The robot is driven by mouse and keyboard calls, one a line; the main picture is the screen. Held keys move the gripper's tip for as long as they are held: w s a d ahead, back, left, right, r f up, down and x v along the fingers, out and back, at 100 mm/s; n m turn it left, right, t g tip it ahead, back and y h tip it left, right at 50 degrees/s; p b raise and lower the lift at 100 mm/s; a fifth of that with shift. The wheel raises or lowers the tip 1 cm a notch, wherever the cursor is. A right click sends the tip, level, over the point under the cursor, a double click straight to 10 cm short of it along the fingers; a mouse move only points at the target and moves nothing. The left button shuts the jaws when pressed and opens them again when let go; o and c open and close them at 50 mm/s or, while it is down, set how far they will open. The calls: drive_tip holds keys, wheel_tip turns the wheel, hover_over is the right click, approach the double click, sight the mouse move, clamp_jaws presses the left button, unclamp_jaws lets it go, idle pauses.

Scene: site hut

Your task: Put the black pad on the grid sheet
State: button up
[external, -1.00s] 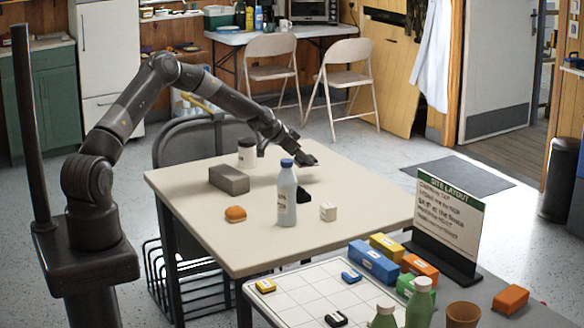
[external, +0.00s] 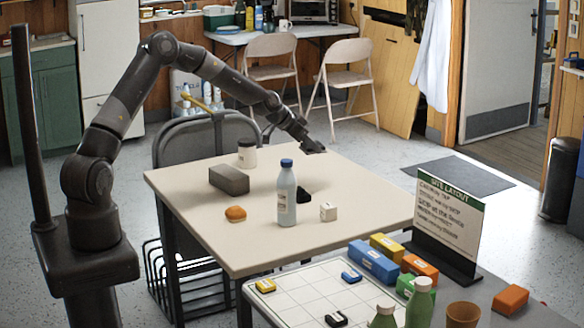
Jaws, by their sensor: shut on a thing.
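My gripper (external: 313,147) is raised above the far side of the cream table (external: 200,208). It is shut on a small dark thing that blends with the fingers, so I cannot tell its shape. A black piece (external: 304,196) lies on the table, partly hidden behind the blue-capped bottle (external: 287,200). I cannot tell which of these is the black pad. The white grid sheet (external: 305,292) lies at the front, with a yellow block (external: 265,286), a blue block (external: 351,276) and a black labelled block (external: 336,319) on it.
Coloured boxes (external: 374,262), green bottles (external: 419,305) and a sign (external: 448,222) stand right of the sheet. Several cells are bare.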

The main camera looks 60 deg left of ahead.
drive_tip(key=r, duration=0.2)
drive_tip(key=shift+d+r, duration=0.25)
drive_tip(key=shift+r, duration=0.05)
drive_tip(key=s+d+f+m+g+h, duration=0.1)
drive_tip(key=s+d+m+h, duration=0.15)
drive_tip(key=d, duration=0.95)
drive_tip(key=s+d+f+m+g+h, duration=0.15)
drive_tip(key=s+d+m, duration=0.25)
drive_tip(key=d, duration=0.9)
drive_tip(key=s+d+m+g+h, duration=0.2)
drive_tip(key=s+d+m, duration=0.1)
drive_tip(key=d, duration=0.9)
drive_tip(key=s+d+r+m+g, duration=0.2)
drive_tip(key=s+d+m+g, duration=0.75)
drive_tip(key=s+d, duration=1.7)
drive_tip(key=shift+m+t+h, duration=0.3)
drive_tip(key=shift+m+t, duration=0.4)
drive_tip(key=shift+t, duration=0.2)
drive_tip(key=w+a+f, duration=0.1)
drive_tip(key=w+f, duration=0.2)
drive_tip(key=f, duration=0.1)
drive_tip(key=w+a+f, duration=0.2)
drive_tip(key=w+f, duration=0.1)
drive_tip(key=w+a+f, duration=0.2)
drive_tip(key=w+f, duration=0.2)
drive_tip(key=shift+f, duration=0.35)
drive_tip(key=shift+w+f, duration=0.1)
drive_tip(key=shift+f, duration=1.9)
